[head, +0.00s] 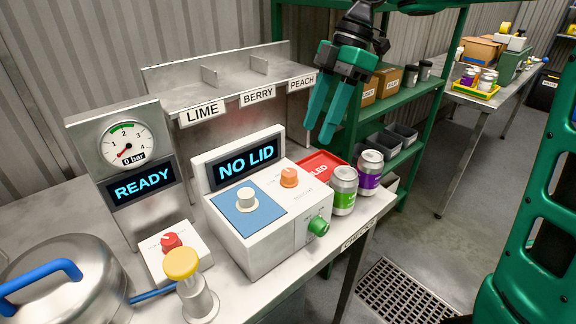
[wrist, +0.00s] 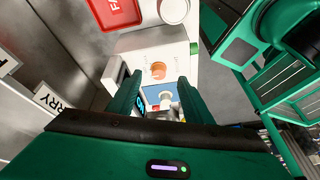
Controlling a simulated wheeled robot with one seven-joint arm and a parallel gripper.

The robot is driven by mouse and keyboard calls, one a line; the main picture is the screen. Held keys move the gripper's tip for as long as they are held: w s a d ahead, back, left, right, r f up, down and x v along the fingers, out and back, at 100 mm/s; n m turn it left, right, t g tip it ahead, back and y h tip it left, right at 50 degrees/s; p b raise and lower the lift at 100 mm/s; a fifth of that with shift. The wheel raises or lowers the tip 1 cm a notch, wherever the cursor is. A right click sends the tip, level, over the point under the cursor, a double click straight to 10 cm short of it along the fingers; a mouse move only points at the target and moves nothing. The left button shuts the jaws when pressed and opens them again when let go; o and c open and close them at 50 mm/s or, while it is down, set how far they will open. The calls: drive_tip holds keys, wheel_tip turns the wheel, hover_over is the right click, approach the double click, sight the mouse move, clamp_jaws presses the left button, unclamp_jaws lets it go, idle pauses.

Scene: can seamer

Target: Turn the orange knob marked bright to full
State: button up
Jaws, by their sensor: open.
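The orange knob (head: 289,177) stands on the sloped top of the white seamer box (head: 262,255), right of a blue panel with a pale knob (head: 246,199). A green knob (head: 319,225) sticks out of the box's right-hand face. My gripper (head: 318,133) is open and empty, pointing down, above and apart from the box. In the wrist view the orange knob (wrist: 158,71) shows beyond the fingertips, roughly between the two fingers. The box's screen (head: 246,161) reads NO LID.
A green-labelled can (head: 344,190) and a purple-labelled can (head: 370,171) stand close to the box's right, by a red tray (head: 322,165). A shelf (head: 230,82) labelled LIME, BERRY and PEACH is behind. A yellow-topped post (head: 183,264) stands at front left.

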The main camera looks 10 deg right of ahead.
sight(291, 171)
drive_tip(key=shift+s+a+f+n+g, duration=0.15)
drive_tip(key=shift+s+a+f+n, duration=0.25)
drive_tip(key=shift+a+f+n, duration=0.75)
drive_tip(key=shift+s+a+f+n+g, duration=0.1)
drive_tip(key=shift+s+a+f+n, duration=0.2)
drive_tip(key=shift+a+f, duration=1.05)
drive_tip(key=shift+s+a+f+n+g, duration=0.15)
drive_tip(key=shift+s+a+f+n, duration=0.35)
drive_tip(key=shift+f, duration=1.55)
drive_tip(key=shift+d, duration=0.1)
